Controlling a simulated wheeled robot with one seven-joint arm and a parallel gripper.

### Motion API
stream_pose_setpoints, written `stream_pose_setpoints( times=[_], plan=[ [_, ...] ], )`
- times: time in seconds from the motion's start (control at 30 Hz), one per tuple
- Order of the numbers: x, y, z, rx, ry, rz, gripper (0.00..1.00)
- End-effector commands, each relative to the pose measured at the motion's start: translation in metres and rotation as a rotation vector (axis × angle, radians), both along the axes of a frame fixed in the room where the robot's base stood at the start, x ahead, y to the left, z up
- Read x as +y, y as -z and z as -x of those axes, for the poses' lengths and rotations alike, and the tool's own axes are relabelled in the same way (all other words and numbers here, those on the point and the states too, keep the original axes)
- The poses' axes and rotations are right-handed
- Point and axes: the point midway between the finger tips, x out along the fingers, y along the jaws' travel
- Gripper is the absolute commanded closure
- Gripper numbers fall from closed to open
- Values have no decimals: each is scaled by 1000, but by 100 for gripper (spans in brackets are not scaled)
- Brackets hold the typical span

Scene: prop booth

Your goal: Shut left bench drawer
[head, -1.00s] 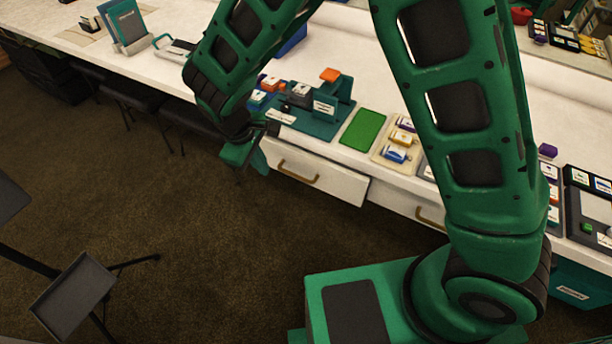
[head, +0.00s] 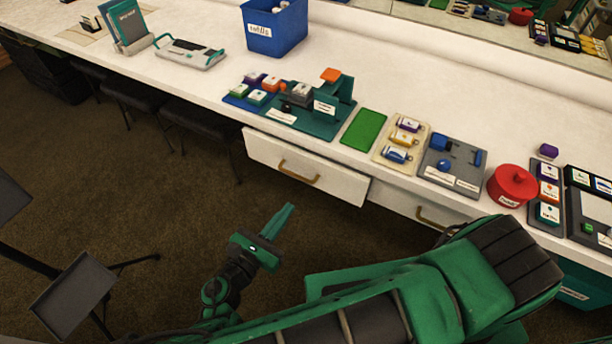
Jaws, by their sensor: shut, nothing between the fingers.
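The left bench drawer (head: 335,182) is a white front with a brass-coloured handle (head: 298,174), under the white bench top in the head view. Its front lies close under the bench edge; its right end seems to stand slightly proud of the neighbouring drawer, but I cannot tell how far. No drawer inside shows. My green gripper (head: 289,208) is shut and empty. It is over the floor in front of the drawer, apart from it, with its fingers pointing toward the bench.
A second drawer (head: 405,202) with a similar handle is to the right. Black stools (head: 200,122) stand at the left under the bench. A dark music stand (head: 72,296) is at lower left. A blue bin (head: 275,32) and a red pot (head: 511,186) stand on the bench.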

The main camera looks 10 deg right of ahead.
Motion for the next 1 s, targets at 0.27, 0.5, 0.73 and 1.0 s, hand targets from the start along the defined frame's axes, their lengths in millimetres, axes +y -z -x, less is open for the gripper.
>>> stream_pose_setpoints(
  times=[0.27, 0.5, 0.73, 1.0],
  plan=[
    [-2, -6, -4, -31, -40, 65, 100],
    [-27, -7, -35, -30, -36, 64, 100],
    [-54, -7, -69, -30, -35, 63, 100],
    [-77, -6, -99, -28, -37, 61, 100]
  ],
)
